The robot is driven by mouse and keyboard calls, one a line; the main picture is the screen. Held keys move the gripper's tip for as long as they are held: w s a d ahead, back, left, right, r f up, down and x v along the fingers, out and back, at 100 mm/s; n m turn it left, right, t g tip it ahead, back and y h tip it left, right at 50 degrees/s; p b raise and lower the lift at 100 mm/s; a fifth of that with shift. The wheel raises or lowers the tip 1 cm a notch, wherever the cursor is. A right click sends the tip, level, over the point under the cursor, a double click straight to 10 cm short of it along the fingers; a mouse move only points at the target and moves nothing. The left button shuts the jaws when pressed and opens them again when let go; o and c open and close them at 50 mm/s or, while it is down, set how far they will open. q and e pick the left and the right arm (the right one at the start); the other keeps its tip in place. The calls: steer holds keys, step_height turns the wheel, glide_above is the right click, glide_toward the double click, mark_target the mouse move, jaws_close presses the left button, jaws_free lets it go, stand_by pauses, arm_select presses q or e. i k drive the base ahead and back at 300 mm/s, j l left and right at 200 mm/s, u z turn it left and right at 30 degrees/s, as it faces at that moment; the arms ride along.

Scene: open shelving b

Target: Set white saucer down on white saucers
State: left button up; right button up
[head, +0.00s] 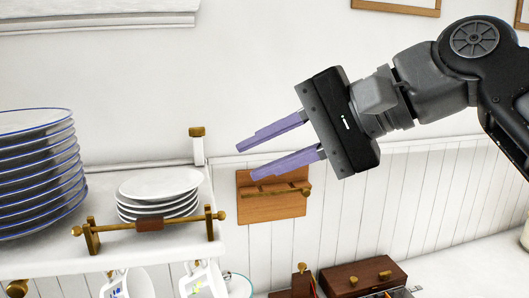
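The white saucers (157,210) stand in a stack on the white shelf at the left. A white saucer (160,184) lies on top of the stack, and it looks slightly tilted against those below. My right gripper (246,164) comes in from the right with its two purple fingers apart and nothing between them. Its fingertips point left and down, to the right of the saucer stack and clear of it in the picture. My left gripper is not in view.
A tall stack of blue-rimmed plates (38,170) stands left of the saucers. A brass rail (180,222) runs along the shelf's front edge (130,262). Cups (205,278) hang below it. A wooden wall rack (272,205) and a brown box (362,277) are to the right.

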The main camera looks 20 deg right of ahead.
mark_target(164, 184)
steer(key=k+l, duration=0.2)
steer(key=l, duration=0.2)
steer(key=k+l, duration=0.2)
steer(key=l, duration=0.2)
steer(key=k+l, duration=0.2)
steer(key=l, duration=0.2)
